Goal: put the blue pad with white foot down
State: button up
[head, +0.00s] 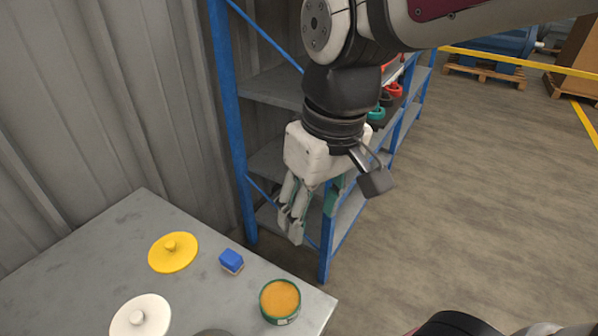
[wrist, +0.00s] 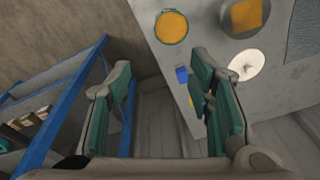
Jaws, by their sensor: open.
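The blue pad (head: 231,260) sits on the grey table, between the yellow disc and the green-rimmed tin; a thin pale strip shows at its base. The wrist view also shows the blue pad (wrist: 182,74), just left of the right-hand finger. My gripper (head: 313,217) is open and empty, hanging in front of the blue shelf past the table's far right edge. It is well apart from the pad. In the wrist view my gripper (wrist: 161,66) shows both fingers spread wide with nothing between the pads.
On the table (head: 75,255) are a yellow knobbed disc (head: 173,252), a white knobbed disc (head: 141,318) and a green-rimmed tin with an orange top (head: 280,299). A blue-framed shelf (head: 228,120) with coloured rings stands behind. A corrugated wall (head: 100,90) borders the left.

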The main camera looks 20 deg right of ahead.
jog(key=s+d+m, duration=0.2)
jog(key=s+d, duration=0.1)
jog(key=s, duration=0.6)
jog(key=shift+s+r+t+h, duration=0.2)
jog(key=shift+t+h, duration=0.1)
jog(key=shift+h, duration=0.1)
notch_tip(320, 180, up, 11)
jog(key=t+p, duration=0.2)
jog(key=p, duration=0.7)
jog(key=shift+d, duration=0.25)
